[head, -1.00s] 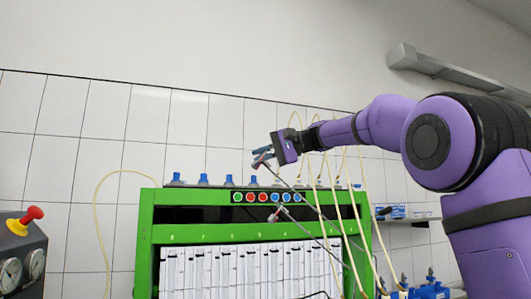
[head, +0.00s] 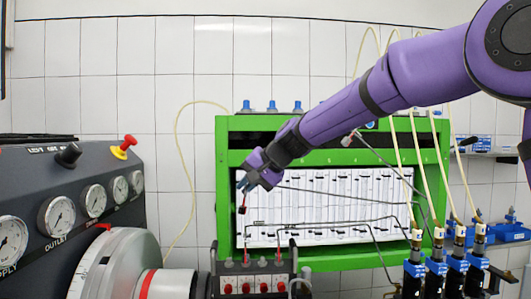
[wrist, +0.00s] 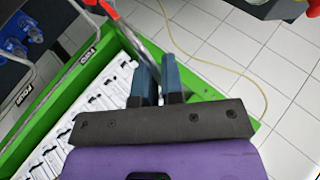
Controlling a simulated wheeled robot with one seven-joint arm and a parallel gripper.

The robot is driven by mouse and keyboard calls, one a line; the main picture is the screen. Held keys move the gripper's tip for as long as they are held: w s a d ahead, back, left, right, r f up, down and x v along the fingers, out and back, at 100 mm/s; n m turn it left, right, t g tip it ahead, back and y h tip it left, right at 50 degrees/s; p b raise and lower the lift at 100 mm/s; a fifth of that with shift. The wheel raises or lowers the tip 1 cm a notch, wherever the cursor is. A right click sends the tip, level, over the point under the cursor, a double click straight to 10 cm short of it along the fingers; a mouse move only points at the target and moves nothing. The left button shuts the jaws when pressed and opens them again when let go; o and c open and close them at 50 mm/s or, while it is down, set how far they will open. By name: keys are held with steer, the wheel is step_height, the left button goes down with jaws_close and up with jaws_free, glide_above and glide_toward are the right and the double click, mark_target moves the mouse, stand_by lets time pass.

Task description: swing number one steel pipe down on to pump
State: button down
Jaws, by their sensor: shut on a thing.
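My gripper (head: 245,186) is at the left part of the white panel in the head view, above the block with red caps (head: 254,284), which seems to be the pump. Its two blue fingers (wrist: 158,84) show in the wrist view, shut on a thin steel pipe (wrist: 145,42). In the head view this pipe (head: 330,190) runs right from the gripper across the panel. A dark and red end piece (head: 242,207) hangs just below the fingers, apart from the block. The grip point itself is partly hidden.
Other bent steel pipes (head: 335,222) cross below, with ends at the block. The green frame (head: 228,180) surrounds the panel. A gauge console (head: 75,165) and a round metal body (head: 115,265) stand left. Injectors with hoses (head: 435,255) stand right.

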steer(key=shift+h, duration=0.3)
steer(key=f, duration=0.1)
steer(key=a+f, duration=0.1)
steer(key=f, duration=0.1)
steer(key=a+f, duration=0.1)
steer(key=shift+f, duration=0.4)
steer(key=c, duration=1.3)
jaws_free()
steer(key=v, duration=1)
steer(key=shift+d+r, duration=0.2)
steer(key=shift+r, duration=0.15)
steer(key=shift+s, duration=0.1)
